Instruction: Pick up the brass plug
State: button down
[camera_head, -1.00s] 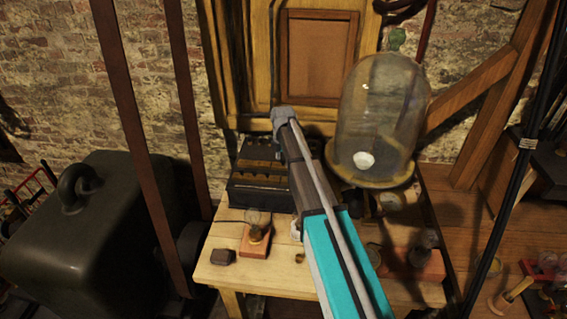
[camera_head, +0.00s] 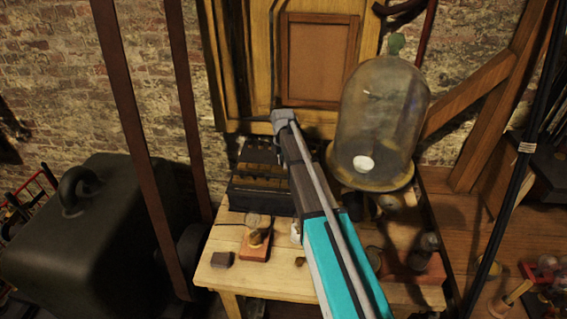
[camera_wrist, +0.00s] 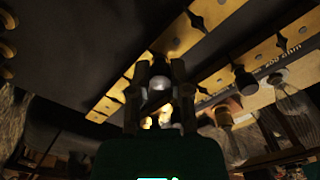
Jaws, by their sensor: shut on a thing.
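The resistance box (camera_head: 250,195), dark with brass strips on top, stands at the back of the wooden table in the head view. My arm reaches over its right side there and hides the fingertips. In the wrist view, the two fingers of my gripper (camera_wrist: 159,82) are shut around a small dark-topped plug with a shiny rounded part (camera_wrist: 160,68). Shadow hides most of its shape, and I cannot tell whether it is clear of the box. Other dark-knobbed plugs (camera_wrist: 245,82) stand by the brass strip (camera_wrist: 282,85) marked "200 ohm".
A glass bell jar (camera_head: 380,115) stands close to the right of my arm. A small bulb on an orange base (camera_head: 254,252) and a dark block (camera_head: 222,259) sit on the table (camera_head: 270,275). A large dark case (camera_head: 85,235) is at the left.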

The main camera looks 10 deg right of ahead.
jog(key=shift+r+p, duration=4.6)
jog(key=shift+r, duration=0.15)
jog(key=s+a+f+b, duration=0.2)
jog(key=s, duration=0.5)
jog(key=shift+a+f, duration=0.15)
jog(key=shift+f, duration=0.15)
jog(key=shift+f+b, duration=0.1)
jog(key=shift+b, duration=0.3)
jog(key=shift+f+b, duration=2.35)
jog(key=shift+f+b, duration=1.3)
